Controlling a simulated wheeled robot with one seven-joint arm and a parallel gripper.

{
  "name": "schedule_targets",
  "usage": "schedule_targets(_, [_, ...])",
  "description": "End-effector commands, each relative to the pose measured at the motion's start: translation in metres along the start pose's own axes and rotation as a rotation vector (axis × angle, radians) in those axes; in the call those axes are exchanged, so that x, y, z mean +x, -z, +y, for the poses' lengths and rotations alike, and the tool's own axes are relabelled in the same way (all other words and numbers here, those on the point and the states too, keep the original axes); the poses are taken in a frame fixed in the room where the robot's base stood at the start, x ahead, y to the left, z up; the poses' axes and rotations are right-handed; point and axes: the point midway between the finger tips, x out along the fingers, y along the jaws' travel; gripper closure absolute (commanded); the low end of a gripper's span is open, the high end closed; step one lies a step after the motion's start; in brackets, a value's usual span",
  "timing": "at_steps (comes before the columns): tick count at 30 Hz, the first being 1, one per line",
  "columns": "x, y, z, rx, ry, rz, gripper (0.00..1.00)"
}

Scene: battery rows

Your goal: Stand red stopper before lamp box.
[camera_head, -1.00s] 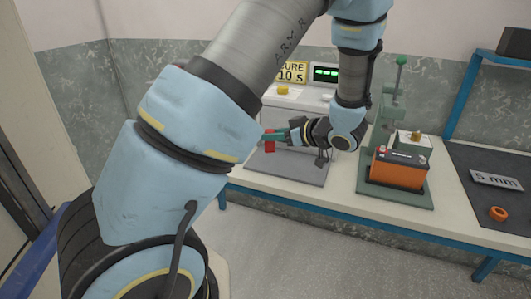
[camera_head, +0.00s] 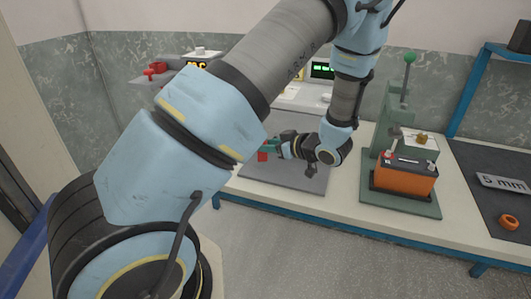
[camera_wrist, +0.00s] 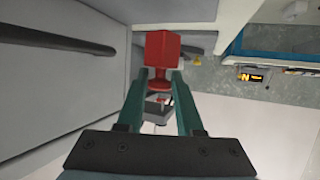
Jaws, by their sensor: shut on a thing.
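The red stopper (camera_head: 262,156) is held at the tips of my gripper (camera_head: 271,147), over the left part of a grey mat on the bench. In the wrist view the stopper's red block (camera_wrist: 160,47) and rounded red collar stand between and beyond the green fingers of my gripper (camera_wrist: 160,88). The fingers are shut on it. Whether it touches the mat cannot be told. A pale unit with a green-lit display (camera_head: 322,70) stands behind the mat, largely hidden by my arm. I cannot tell for sure whether it is the lamp box.
The grey mat (camera_head: 300,180) is otherwise bare. An orange battery (camera_head: 405,180) sits in a green press fixture (camera_head: 408,75) on the right. Further right are a "5 mm" plate (camera_head: 502,182) and an orange ring (camera_head: 508,222). A red-handled device (camera_head: 155,69) is at the back left.

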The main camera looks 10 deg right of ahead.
Motion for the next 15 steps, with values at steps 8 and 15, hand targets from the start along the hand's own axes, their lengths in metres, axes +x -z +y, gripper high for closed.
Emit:
schedule_targets(8, [0.011, -0.028, 0.000, 0.001, 0.001, 0.000, 1.00])
schedule_targets(15, [0.012, -0.029, 0.000, -0.001, 0.000, 0.000, 1.00])
